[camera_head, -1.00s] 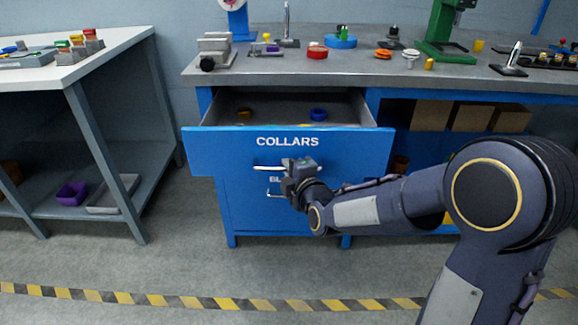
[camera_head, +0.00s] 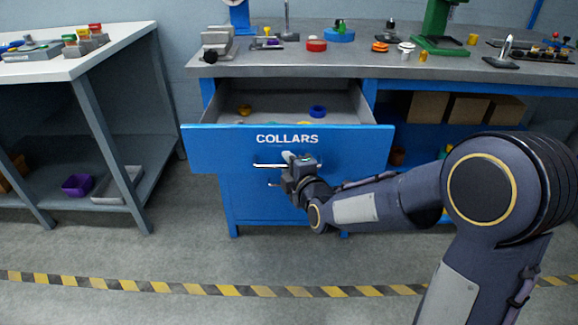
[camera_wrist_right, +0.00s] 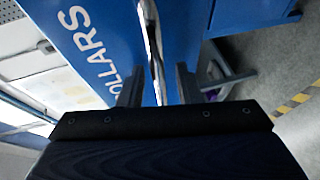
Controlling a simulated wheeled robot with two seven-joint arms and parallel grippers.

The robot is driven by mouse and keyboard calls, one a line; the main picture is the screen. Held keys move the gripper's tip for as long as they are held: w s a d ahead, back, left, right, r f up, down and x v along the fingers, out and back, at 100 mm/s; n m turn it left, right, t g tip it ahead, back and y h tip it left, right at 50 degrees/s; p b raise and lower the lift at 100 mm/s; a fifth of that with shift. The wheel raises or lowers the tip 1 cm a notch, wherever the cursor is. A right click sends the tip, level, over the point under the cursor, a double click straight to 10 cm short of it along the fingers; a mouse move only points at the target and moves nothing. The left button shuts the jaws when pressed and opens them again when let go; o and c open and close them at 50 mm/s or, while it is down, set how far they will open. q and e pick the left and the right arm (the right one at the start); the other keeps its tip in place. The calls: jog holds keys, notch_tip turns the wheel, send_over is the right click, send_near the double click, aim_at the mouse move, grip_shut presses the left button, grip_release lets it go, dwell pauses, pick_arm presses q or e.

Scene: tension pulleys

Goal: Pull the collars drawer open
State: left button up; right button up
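The blue collars drawer (camera_head: 225,150) is pulled well out of its cabinet. Its inside shows, with a blue ring (camera_head: 317,111) and yellow pieces in it. Its silver bar handle (camera_head: 268,166) runs across the front below the COLLARS label. My right gripper (camera_head: 290,158) is at the right part of this handle. In the right wrist view the handle (camera_wrist_right: 153,45) passes between the two fingers of the right gripper (camera_wrist_right: 158,82). The fingers stand apart with blue drawer front showing on both sides of the bar. My left gripper is not in view.
A second drawer with its own handle sits below, partly hidden by my gripper. The grey worktop (camera_head: 350,66) above holds several small parts and fixtures. A side table (camera_head: 120,45) stands at the left. The floor (camera_head: 130,258) in front is clear, with a striped tape line.

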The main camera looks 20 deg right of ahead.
jog(key=a+p+v, duration=0.1)
jog(key=p+v, duration=0.1)
jog(key=v, duration=0.5)
jog(key=shift+s+d, duration=0.4)
jog(key=shift+d, duration=0.1)
jog(key=s+d+f+m+g+y, duration=0.15)
jog(key=s+m+g, duration=0.35)
jog(key=s+m, duration=0.65)
jog(key=s+d+f+m+g, duration=0.15)
jog(key=s+m+g, duration=0.5)
jog(key=s, duration=0.75)
notch_tip(320, 180, up, 25)
jog(key=m+t+p, duration=0.1)
jog(key=m+p, duration=0.1)
jog(key=p, duration=2.2)
jog(key=shift+s+p, duration=0.2)
jog(key=shift+p, duration=0.2)
